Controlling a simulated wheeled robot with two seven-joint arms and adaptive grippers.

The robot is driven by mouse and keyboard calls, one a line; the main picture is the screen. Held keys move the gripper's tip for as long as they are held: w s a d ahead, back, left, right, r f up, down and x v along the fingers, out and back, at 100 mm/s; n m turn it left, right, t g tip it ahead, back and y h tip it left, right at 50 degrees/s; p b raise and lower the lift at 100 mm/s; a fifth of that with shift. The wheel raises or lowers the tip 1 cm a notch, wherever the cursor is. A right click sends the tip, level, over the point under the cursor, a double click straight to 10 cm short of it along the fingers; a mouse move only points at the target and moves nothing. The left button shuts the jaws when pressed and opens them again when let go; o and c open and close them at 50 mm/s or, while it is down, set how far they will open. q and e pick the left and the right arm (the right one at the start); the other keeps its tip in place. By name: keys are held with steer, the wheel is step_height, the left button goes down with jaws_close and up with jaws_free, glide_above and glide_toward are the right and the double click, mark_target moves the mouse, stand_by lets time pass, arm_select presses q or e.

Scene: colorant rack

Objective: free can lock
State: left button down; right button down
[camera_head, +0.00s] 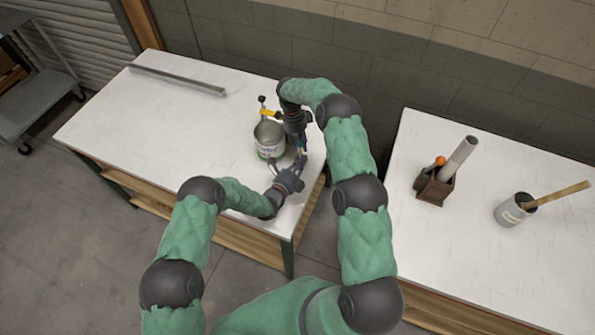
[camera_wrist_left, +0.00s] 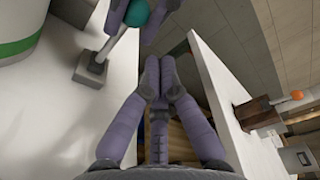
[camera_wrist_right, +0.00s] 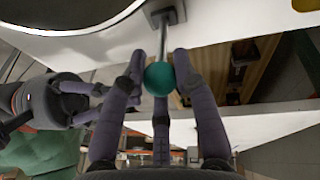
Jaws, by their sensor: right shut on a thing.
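A grey metal can (camera_head: 268,138) with a green and white label stands on the left table. A teal ball knob (camera_wrist_right: 159,78) tops a metal lever rod (camera_wrist_right: 163,42) that rises from a small grey base block (camera_wrist_left: 90,68) beside the can. My right gripper (camera_wrist_right: 160,66) is closed around the teal knob; its fingers also show at the top of the left wrist view. My left gripper (camera_wrist_left: 159,62) is empty, its fingertips drawn together, below the knob near the table edge. It also shows in the head view (camera_head: 301,163).
A yellow part (camera_head: 269,113) and a black knob (camera_head: 261,98) stand behind the can. A metal bar (camera_head: 178,80) lies at the table's back. A gap separates the right table (camera_head: 455,255), which carries a brown holder (camera_head: 433,188) and a grey pot (camera_head: 510,212).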

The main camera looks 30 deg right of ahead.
arm_select(q)
steer(key=shift+w+d+r, duration=0.15)
steer(key=shift+w, duration=0.5)
steer(key=shift+w+d+r, duration=0.1)
steer(key=shift+w+d, duration=0.05)
steer(key=shift+w, duration=0.45)
arm_select(e)
steer(key=shift+s+a+f, duration=0.1)
steer(key=shift+s+f, duration=0.05)
steer(key=shift+f, duration=0.05)
arm_select(q)
steer(key=shift+w+a+r+n, duration=0.1)
steer(key=shift+w+r+n, duration=0.1)
steer(key=shift+w, duration=0.15)
steer(key=shift+w+a+r+n, duration=0.1)
steer(key=shift+w+n, duration=0.1)
steer(key=shift+w, duration=0.15)
